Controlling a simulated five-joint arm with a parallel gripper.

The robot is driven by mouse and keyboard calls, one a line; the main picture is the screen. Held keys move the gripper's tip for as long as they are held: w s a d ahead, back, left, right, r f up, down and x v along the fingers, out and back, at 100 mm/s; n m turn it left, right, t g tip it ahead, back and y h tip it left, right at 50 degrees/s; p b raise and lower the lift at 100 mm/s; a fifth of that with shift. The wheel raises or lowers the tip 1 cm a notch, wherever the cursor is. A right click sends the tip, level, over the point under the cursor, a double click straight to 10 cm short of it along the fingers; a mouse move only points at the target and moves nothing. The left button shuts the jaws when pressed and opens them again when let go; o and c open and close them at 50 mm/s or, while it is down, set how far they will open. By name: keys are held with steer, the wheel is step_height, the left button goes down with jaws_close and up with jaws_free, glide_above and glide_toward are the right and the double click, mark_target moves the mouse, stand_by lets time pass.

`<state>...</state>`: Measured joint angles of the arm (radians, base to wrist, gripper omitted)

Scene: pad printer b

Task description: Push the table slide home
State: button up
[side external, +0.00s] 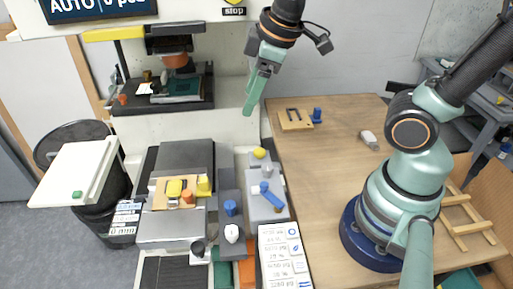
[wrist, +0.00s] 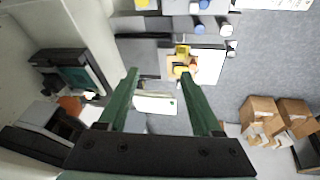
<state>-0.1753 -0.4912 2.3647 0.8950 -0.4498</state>
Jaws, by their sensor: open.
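The table slide appears to be the grey platform (side external: 172,226) low in front of the printer, bearing a wooden plate (side external: 160,192) with yellow blocks and an orange piece. A dark grey section (side external: 187,155) lies behind it, towards the printer. Whether the slide is fully in, I cannot tell. In the wrist view the wooden plate (wrist: 209,66) shows beyond my gripper's fingers. My gripper (side external: 249,110) hangs in the air, above and to the right of the slide. Its green fingers are apart and empty (wrist: 162,72). It touches nothing.
The printer's dark recess (side external: 165,100) with an orange pad is at upper left. A grey panel with blue and yellow knobs (side external: 265,190) lies right of the slide. A white board (side external: 80,172) sits over a black bin at left. The wooden table's middle is mostly clear.

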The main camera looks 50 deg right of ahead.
steer(key=w+a+f+n+g, duration=0.1)
steer(key=a+f+n+g, duration=0.35)
steer(key=a+n, duration=0.8)
steer(key=n, duration=1)
glide_toward(197, 246)
steer(key=shift+h, duration=0.4)
steer(key=f, duration=0.8)
steer(key=shift+s+a+f, duration=0.15)
steer(key=shift+a+f, duration=0.1)
steer(key=shift+a, duration=0.05)
jaws_close()
